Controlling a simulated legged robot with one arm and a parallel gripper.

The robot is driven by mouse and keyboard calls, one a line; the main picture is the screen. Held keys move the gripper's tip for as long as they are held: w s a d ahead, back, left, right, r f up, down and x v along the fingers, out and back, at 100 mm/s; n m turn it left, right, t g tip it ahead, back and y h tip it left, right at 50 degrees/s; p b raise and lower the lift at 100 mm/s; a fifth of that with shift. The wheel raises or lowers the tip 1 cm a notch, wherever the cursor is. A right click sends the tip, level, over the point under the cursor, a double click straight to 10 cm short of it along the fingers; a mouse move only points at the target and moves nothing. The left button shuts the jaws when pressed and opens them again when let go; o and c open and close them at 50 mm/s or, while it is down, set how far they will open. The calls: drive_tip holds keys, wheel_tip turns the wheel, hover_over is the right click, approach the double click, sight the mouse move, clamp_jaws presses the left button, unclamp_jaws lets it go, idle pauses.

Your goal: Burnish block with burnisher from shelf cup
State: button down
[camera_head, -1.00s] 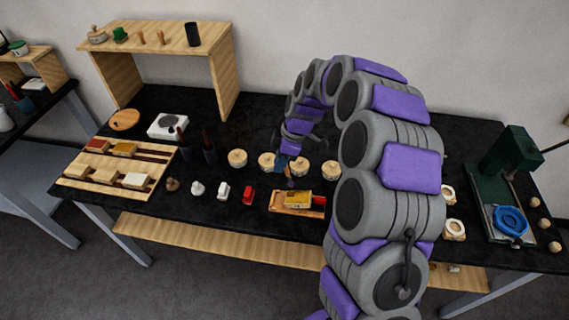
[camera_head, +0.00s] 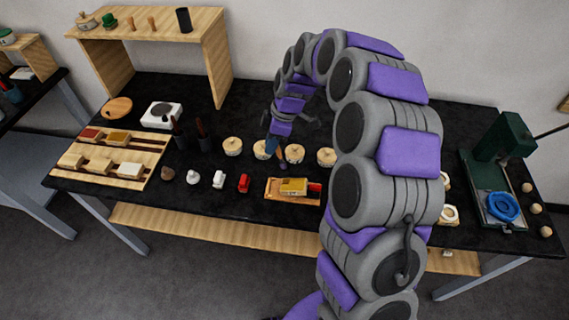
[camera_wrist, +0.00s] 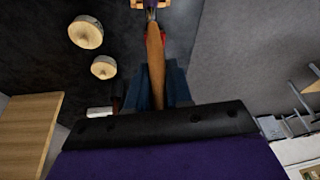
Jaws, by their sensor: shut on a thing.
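My gripper (camera_head: 273,148) is over the dark table by the row of round pale jars. In the wrist view its blue fingers (camera_wrist: 156,88) are shut on a burnisher with an orange-brown wooden handle (camera_wrist: 155,50). The burnisher points away from the gripper; its far tip is small and hard to make out. The yellow gilt block (camera_head: 293,187) lies on a wooden tray (camera_head: 277,197), in front of the gripper and apart from it in the head view. A dark cup (camera_head: 183,20) stands on the wooden shelf (camera_head: 215,45) at the back left; its inside is hidden.
Round pale jars (camera_head: 232,146) stand in a row behind the tray. Small pieces, including a red one (camera_head: 243,182), stand left of it. A slatted rack with blocks (camera_head: 130,172) is at the left. A green press (camera_head: 500,150) is at the right. My arm hides part of the table.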

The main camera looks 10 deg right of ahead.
drive_tip(key=w+d+x, duration=0.1)
drive_tip(key=x, duration=0.6)
drive_tip(key=shift+f+h+b, duration=0.25)
drive_tip(key=shift+h+b, duration=0.05)
drive_tip(key=shift+b, duration=0.15)
drive_tip(key=shift+d+f+b, duration=0.15)
drive_tip(key=shift+f+b, duration=0.05)
drive_tip(key=shift+f, duration=0.25)
drive_tip(key=shift+d+f+b, duration=0.2)
drive_tip(key=shift+f, duration=0.25)
idle(0.8)
drive_tip(key=shift+s+d+r+b, duration=0.15)
drive_tip(key=shift+s+d+b, duration=0.1)
drive_tip(key=shift+d, duration=0.35)
drive_tip(key=shift+s+d+r+b, duration=0.2)
drive_tip(key=shift+d, duration=0.45)
